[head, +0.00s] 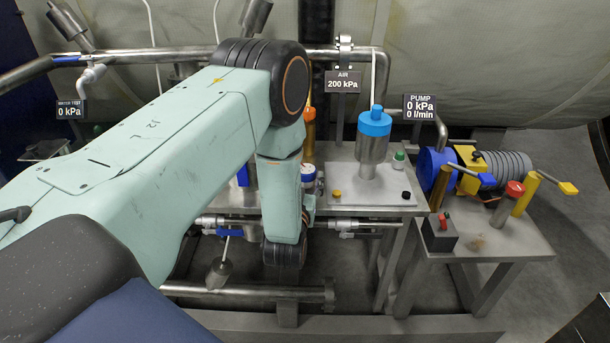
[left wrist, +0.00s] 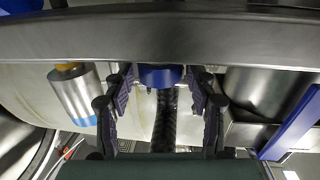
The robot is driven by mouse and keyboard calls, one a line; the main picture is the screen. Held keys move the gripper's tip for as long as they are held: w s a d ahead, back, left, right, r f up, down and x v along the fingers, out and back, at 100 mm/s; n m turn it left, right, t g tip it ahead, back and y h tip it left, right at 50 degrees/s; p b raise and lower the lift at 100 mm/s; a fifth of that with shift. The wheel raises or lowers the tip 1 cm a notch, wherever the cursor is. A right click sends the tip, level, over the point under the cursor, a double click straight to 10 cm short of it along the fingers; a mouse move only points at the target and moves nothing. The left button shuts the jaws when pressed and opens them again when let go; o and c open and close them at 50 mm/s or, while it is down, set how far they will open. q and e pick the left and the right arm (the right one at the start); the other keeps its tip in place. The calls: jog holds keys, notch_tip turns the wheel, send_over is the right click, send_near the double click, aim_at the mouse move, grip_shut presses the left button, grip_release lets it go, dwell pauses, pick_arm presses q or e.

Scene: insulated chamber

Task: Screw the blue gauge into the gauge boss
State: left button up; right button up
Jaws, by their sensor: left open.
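The blue gauge (head: 307,172), a small round blue body with a pale top, shows just right of my left forearm in the head view. In the left wrist view, a blue round body that looks like the gauge (left wrist: 160,76) sits between the fingertips of my left gripper (left wrist: 160,90). The fingers are open, one on each side, with gaps to it. In the head view my own arm mostly hides this gripper. I cannot make out the gauge boss; it may be behind my arm. My right gripper is in neither view.
A steel cylinder with a blue cap (head: 374,123) stands on a plate right of the gauge. A pump bench (head: 490,242) with levers is at the right. Pipes (head: 250,292) run low in front. A metal edge (left wrist: 160,38) crosses the wrist view close to the fingers.

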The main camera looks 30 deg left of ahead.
pick_arm(q)
jog(key=shift+p+v, duration=0.85)
jog(key=shift+v, duration=2.1)
